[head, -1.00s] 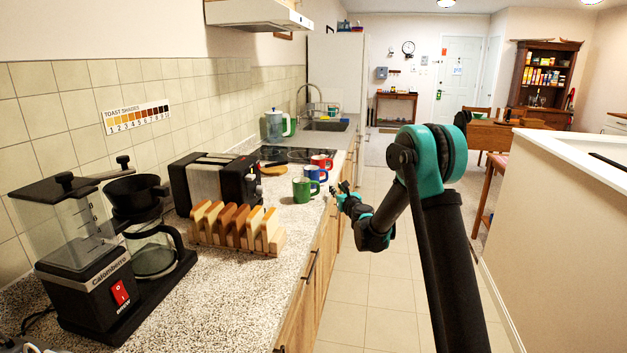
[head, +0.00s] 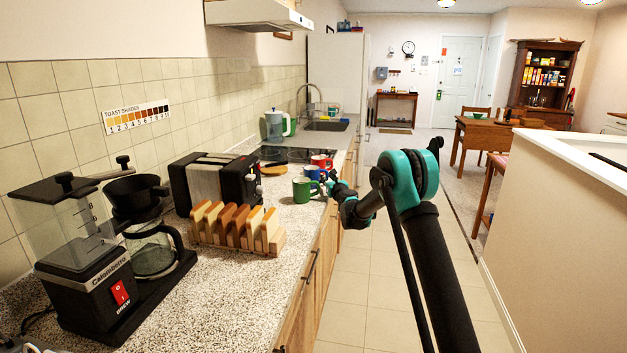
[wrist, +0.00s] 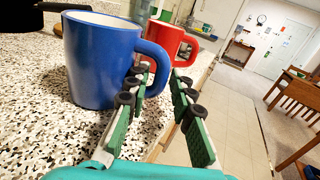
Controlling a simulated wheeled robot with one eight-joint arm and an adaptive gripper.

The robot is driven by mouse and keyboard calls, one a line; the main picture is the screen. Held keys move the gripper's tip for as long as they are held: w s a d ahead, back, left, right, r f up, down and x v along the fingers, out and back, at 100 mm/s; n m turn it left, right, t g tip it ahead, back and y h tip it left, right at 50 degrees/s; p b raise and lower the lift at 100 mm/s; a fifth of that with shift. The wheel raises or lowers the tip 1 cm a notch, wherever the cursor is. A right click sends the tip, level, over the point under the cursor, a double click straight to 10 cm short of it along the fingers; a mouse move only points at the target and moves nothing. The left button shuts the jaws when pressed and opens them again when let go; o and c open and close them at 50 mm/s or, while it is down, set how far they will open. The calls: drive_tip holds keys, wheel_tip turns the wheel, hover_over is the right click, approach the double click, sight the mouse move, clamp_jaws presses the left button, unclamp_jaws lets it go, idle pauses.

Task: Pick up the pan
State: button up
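My gripper (head: 331,181) is at the counter's front edge beside the mugs. In the wrist view my gripper (wrist: 161,78) is open, with its two fingers apart. The blue mug (wrist: 95,60) stands just left of the fingers, its handle close to the left fingertip; I cannot tell whether they touch. The red mug (wrist: 170,38) stands farther on.
The green mug (head: 304,190) stands nearest on the counter, before the blue and red ones. A kettle (head: 274,125) stands behind.

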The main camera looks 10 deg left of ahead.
drive_tip(key=shift+w+a, duration=0.15)
drive_tip(key=shift+w, duration=0.15)
clamp_jaws()
drive_tip(key=shift+r, duration=0.1)
